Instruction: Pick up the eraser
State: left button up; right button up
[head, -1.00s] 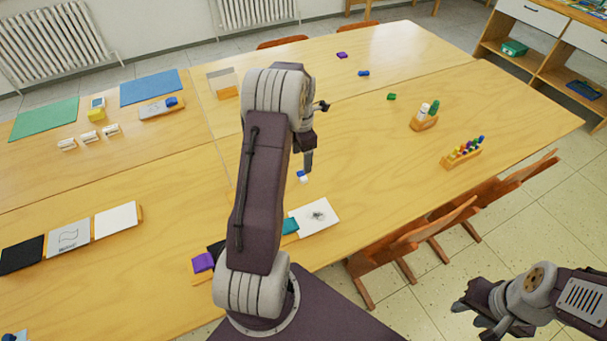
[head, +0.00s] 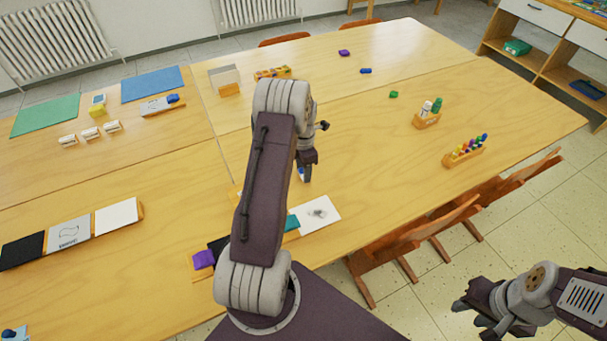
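A small blue-and-white piece that looks like the eraser (head: 301,174) lies on the near table, in the middle of the head view. My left gripper (head: 305,179) points down right at it and hides much of it. I cannot tell whether the fingers touch it or stand around it, or how far apart they are. My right gripper (head: 471,314) is at the lower right, off the table above the floor. Its fingers look apart and nothing shows between them.
A board with a purple piece (head: 203,259) and a white card (head: 315,214) lies just in front. A bottle holder (head: 427,122) and a marker rack (head: 465,155) stand to the right. Chairs (head: 415,240) line the right edge. The table between is clear.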

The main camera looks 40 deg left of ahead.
pick_arm(q)
jog(key=c, duration=0.4)
jog(key=shift+c, duration=0.2)
jog(key=shift+r, duration=0.25)
jog(key=r, duration=0.4)
jog(key=shift+w+d, duration=0.2)
jog(key=shift+d, duration=0.1)
jog(key=w+d+r, duration=0.3)
jog(key=d+r, duration=0.3)
jog(key=d, duration=0.4)
jog(key=shift+d+r+p, duration=0.25)
jog(key=shift+d+p, duration=0.05)
jog(key=shift+p, duration=0.15)
